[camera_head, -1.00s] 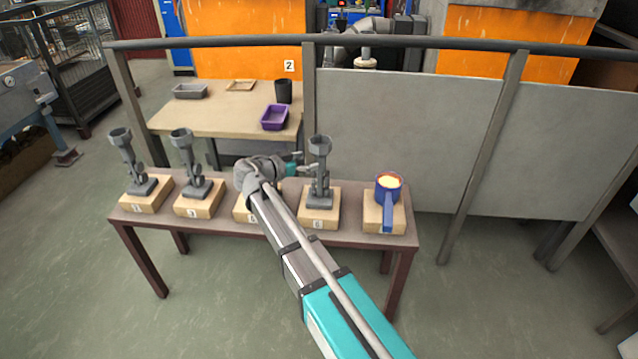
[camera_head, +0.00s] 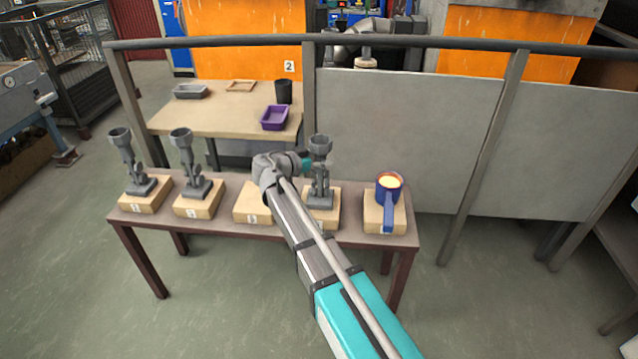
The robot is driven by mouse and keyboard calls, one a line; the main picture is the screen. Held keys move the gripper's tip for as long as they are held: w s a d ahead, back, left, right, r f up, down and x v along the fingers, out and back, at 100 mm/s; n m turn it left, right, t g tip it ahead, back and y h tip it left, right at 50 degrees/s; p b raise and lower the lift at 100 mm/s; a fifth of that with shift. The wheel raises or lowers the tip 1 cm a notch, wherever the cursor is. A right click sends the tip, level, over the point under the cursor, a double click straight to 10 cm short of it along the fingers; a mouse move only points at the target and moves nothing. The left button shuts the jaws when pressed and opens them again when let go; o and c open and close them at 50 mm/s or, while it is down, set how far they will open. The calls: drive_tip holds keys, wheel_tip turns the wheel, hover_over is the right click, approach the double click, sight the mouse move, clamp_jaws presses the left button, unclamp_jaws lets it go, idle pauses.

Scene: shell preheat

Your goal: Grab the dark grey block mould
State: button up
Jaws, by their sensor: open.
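Three grey moulds, each with a cup on a stem and a blocky foot, stand upright on wooden blocks: one at the far left (camera_head: 121,140), one second from left (camera_head: 182,141), and one right of my arm (camera_head: 320,146). The right one looks dark grey; I cannot tell for sure that it is the named mould. My gripper (camera_head: 311,164) is open at that mould's stem, just below its cup. Its fingertips are small and partly hidden, so I cannot tell whether the stem lies between them or whether they touch it.
The wooden block (camera_head: 252,203) under my arm looks bare. Behind, a table (camera_head: 225,118) holds a grey tray (camera_head: 190,91), purple tray (camera_head: 273,118) and black cup (camera_head: 283,92). A railing (camera_head: 410,42) runs behind.

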sight(320, 147)
clamp_jaws()
idle(0.3)
drive_tip(key=shift+r, duration=0.15)
wheel_tip(320, 147, up, 3)
drive_tip(key=p, duration=0.3)
drive_tip(key=s+a+r+p, duration=0.2)
drive_tip(key=s+r+p, duration=0.3)
drive_tip(key=s, duration=0.1)
drive_tip(key=s+a+r+p, duration=0.3)
drive_tip(key=s+r+p, duration=0.1)
drive_tip(key=s, duration=0.3)
drive_tip(key=shift+a+r+p, duration=0.3)
drive_tip(key=shift+r+p, duration=0.1)
drive_tip(key=shift+p, duration=0.15)
idle(0.5)
